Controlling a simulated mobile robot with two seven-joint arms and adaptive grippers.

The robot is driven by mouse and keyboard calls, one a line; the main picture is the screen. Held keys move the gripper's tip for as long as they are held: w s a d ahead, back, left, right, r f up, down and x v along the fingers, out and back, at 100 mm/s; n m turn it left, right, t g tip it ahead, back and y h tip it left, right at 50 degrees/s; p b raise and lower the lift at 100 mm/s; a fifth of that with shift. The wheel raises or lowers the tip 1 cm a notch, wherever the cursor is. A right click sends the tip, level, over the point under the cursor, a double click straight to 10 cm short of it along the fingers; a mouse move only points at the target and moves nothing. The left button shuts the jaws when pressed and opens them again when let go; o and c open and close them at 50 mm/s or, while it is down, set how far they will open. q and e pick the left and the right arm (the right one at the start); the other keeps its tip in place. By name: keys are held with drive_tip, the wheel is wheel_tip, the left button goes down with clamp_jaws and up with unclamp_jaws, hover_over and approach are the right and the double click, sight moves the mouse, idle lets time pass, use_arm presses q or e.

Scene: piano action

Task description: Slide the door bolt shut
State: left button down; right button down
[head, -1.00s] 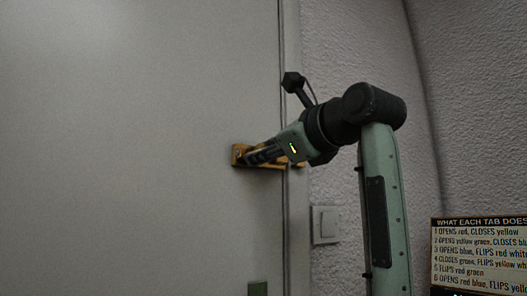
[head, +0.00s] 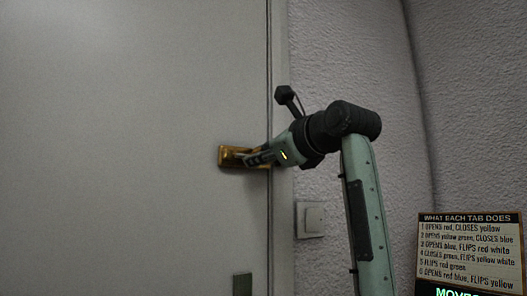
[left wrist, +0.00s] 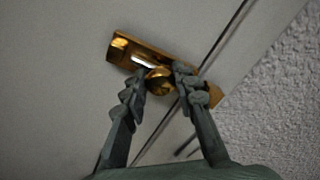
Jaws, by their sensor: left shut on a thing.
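The brass door bolt (head: 229,156) is mounted near the right edge of the pale door (head: 130,150). In the left wrist view its gold plate (left wrist: 122,48) lies tilted, with a round gold knob (left wrist: 158,79) at its middle. My left gripper (head: 250,158) reaches in from the right and covers the bolt's right part. In the left wrist view the gripper (left wrist: 160,77) has its fingers on both sides of the knob, shut on it. More gold metal (left wrist: 217,96) shows across the door gap. The bar's tip is hidden behind a finger. My right gripper is not in view.
The door frame (head: 281,215) and a rough grey wall (head: 400,110) stand right of the door. A light switch (head: 310,219) is below my arm. A sign with text (head: 470,250) is at lower right. A small dark plate (head: 242,284) is low on the door.

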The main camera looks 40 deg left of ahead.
use_arm(q)
drive_tip(key=c, duration=1.5)
unclamp_jaws()
drive_tip(key=shift+w+r, duration=0.15)
drive_tip(key=shift+w, duration=0.05)
drive_tip(key=shift+o, duration=1.4)
drive_tip(key=shift+w, duration=0.1)
drive_tip(key=shift+o, duration=0.3)
drive_tip(key=shift+a+f, duration=0.2)
drive_tip(key=v, duration=1.2)
